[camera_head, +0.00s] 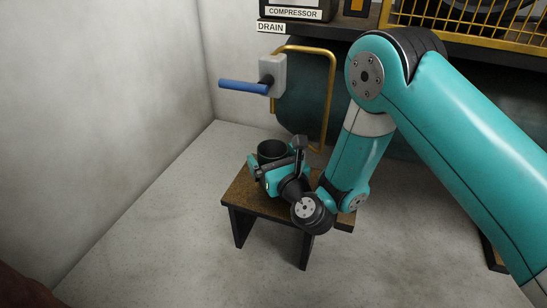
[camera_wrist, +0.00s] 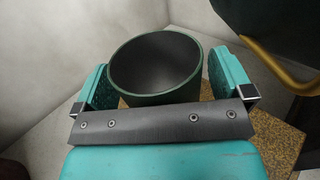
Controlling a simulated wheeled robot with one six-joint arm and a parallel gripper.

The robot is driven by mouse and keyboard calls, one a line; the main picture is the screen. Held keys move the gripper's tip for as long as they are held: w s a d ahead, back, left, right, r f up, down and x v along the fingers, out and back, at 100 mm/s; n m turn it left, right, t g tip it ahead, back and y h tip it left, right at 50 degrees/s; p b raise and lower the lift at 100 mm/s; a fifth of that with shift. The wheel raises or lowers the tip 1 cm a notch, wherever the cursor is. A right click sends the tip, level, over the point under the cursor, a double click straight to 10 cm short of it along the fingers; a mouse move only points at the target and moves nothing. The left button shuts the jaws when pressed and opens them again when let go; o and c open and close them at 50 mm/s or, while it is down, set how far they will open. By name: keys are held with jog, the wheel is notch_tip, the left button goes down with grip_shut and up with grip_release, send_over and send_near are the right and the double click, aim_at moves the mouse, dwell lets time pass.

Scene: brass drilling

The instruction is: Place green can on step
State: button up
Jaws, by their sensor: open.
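The green can (camera_head: 271,152) is dark inside and open at the top, with a green rim. It stands upright on the brown top of the step (camera_head: 240,198), a low bench with dark legs. My gripper (camera_head: 278,162) is at the can, low over the step. In the wrist view the can (camera_wrist: 155,98) sits between the two teal fingers of my gripper (camera_wrist: 160,85), with the jaws open. A small gap shows at the right finger; contact on the left is unclear. The can's lower part is hidden by my gripper.
A blue-handled drain valve (camera_head: 245,87) sticks out behind and above the step, beside a bent brass pipe (camera_head: 331,95). A dark shelf with a compressor label (camera_head: 294,13) and a yellow cage (camera_head: 460,22) is at the top. Open floor (camera_head: 150,235) lies left of the step.

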jog(key=shift+r, duration=0.1)
